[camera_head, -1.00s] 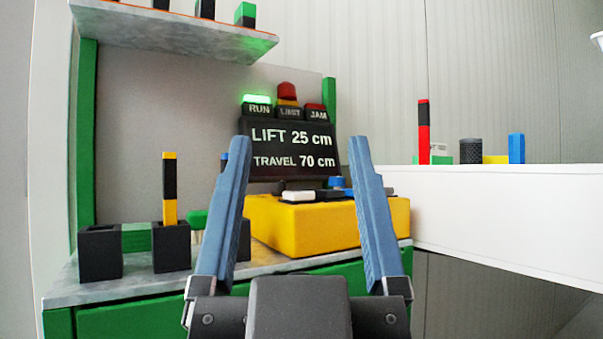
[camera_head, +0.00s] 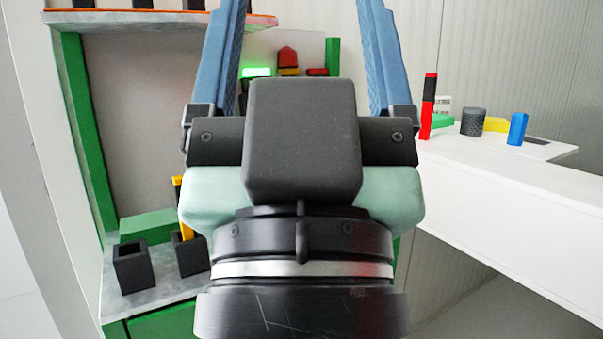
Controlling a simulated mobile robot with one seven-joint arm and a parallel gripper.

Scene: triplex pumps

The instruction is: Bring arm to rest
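My gripper (camera_head: 303,8) is raised in the middle of the camera_head view, close to the camera. Its two blue fingers are spread wide apart, with nothing between them, so it is open. The fingertips are cut off by the top edge of the picture. The dark gripper body and my pale green and black wrist hide the middle of the workstation, including the sign and most of the bench top.
Black holders (camera_head: 133,270) stand on the grey bench at left, one with a yellow-and-black bar (camera_head: 178,190). A shelf (camera_head: 110,18) hangs above. A white counter (camera_head: 510,180) at right carries a red-and-black bar (camera_head: 427,110), a dark cylinder (camera_head: 473,121) and a blue block (camera_head: 518,128).

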